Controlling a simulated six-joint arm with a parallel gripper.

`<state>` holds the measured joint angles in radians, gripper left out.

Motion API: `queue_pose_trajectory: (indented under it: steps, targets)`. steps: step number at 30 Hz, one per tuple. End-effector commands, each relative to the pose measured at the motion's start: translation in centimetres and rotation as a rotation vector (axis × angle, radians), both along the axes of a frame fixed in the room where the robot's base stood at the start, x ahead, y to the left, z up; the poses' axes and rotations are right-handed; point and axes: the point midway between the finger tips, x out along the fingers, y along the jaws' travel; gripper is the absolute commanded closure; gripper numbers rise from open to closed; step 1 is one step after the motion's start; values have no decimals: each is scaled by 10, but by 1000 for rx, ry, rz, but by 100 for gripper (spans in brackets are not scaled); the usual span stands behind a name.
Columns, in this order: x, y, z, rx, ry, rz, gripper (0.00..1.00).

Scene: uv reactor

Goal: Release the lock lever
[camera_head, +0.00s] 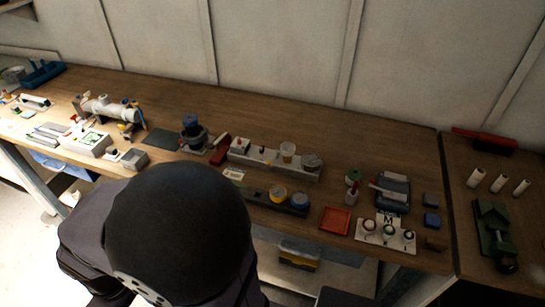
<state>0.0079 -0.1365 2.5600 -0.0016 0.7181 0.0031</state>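A pale horizontal cylinder with fittings (110,108), which looks like the reactor, rests near the left end of the wooden bench. Small dark and yellow parts (126,128) sit at its right front. They are too small to tell whether one is the lock lever or how a lever stands. My gripper is not in view.
A white box with a display (88,144) and a grey box (134,159) stand in front of the cylinder. A dark mat (162,140) lies to its right. A blue-topped device (192,132), a red tray (335,220) and a green vise (495,232) stand farther right. The bench's back strip is mostly clear.

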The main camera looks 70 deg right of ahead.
Motion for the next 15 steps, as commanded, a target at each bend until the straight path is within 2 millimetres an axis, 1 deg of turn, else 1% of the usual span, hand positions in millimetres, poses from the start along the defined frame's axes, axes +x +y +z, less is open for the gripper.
queue_pose_trajectory:
  steps: [5,8,12,14,15]
  targets:
    - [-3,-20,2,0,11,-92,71]
    - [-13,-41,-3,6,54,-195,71]
    - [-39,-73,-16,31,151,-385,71]
    - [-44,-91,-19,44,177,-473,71]
    - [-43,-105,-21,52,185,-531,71]
